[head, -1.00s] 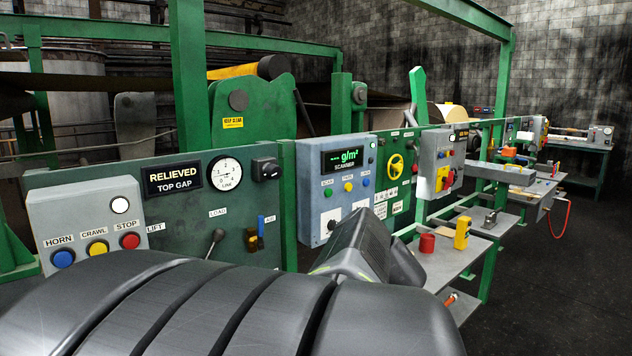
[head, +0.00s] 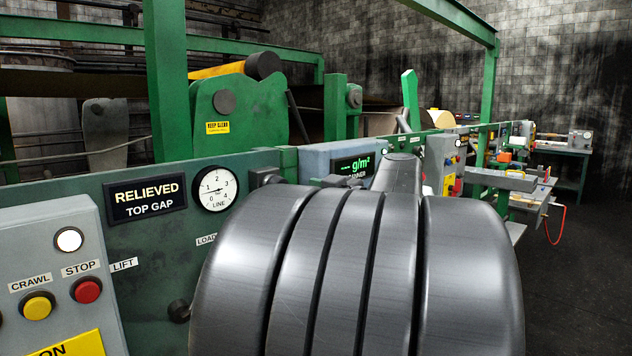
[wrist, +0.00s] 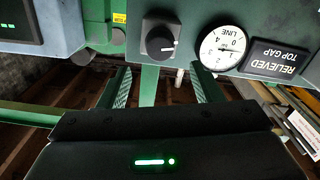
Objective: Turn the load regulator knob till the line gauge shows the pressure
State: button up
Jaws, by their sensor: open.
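The black round knob (wrist: 158,42), with a white pointer mark, sits on a dark square plate in the wrist view, which shows the panel upside down. In the head view the knob (head: 265,177) is partly hidden by my arm. The white round line gauge (head: 215,188) is beside it; its thin needle points left, around the 1, but is hard to read exactly. The gauge also shows in the wrist view (wrist: 222,48). My gripper (wrist: 160,72) is open and empty, its fingers either side of the knob's line and seemingly short of it. The head view hides the fingers.
The RELIEVED TOP GAP display (head: 146,199) is left of the gauge. A grey button box (head: 45,250) with yellow and red buttons stands out from the panel at left. The grey scanner box (head: 318,160) is beyond the knob. Dark floor (head: 590,270) is open at right.

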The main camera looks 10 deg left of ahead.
jog(key=p+x, duration=0.2)
jog(key=x, duration=0.7)
jog(key=shift+c, duration=0.2)
jog(key=c, duration=1)
